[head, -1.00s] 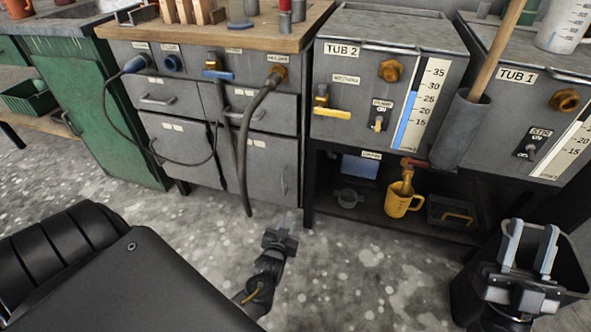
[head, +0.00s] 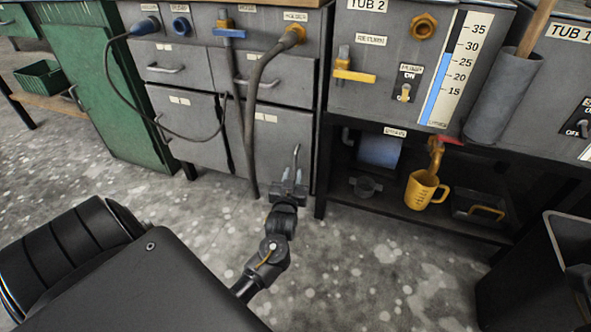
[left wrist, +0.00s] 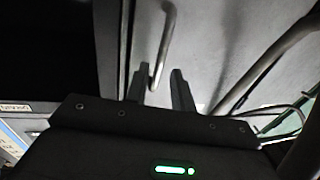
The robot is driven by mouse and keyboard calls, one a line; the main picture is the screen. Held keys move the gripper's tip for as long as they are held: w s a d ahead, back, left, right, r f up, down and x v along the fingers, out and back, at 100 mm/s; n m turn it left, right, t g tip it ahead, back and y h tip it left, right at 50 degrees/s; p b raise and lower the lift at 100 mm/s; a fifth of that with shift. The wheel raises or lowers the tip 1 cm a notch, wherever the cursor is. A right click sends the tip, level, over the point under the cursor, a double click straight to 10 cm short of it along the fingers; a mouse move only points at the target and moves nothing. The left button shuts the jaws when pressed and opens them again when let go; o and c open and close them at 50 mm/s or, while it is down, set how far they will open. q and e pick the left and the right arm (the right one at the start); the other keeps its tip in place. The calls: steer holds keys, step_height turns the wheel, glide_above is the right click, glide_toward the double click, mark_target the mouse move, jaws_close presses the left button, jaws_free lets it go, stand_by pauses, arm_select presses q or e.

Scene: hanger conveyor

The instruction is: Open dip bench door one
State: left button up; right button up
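The grey bench has two lower doors. The right one (head: 272,140) is shut and has an upright bar handle (head: 295,158) near its right edge. The left one (head: 185,118) is also shut. The door labels are too small to read. My left gripper (head: 290,183) is at the lower end of the right door's handle. In the left wrist view my left gripper (left wrist: 160,88) is open, and the handle (left wrist: 163,45) runs down into the gap between its fingers. I cannot tell whether either finger touches it. My right gripper is out of view.
A thick grey hose (head: 252,110) hangs in front of the right door, left of the gripper. A dark cable (head: 180,133) loops across the left door. An open shelf with a yellow jug (head: 422,189) is on the right. A black bin (head: 540,265) stands at lower right.

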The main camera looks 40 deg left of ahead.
mark_target(295, 166)
arm_select(q)
steer(key=b+x, duration=0.1)
steer(key=x, duration=0.4)
steer(key=shift+b, duration=0.3)
jaws_close()
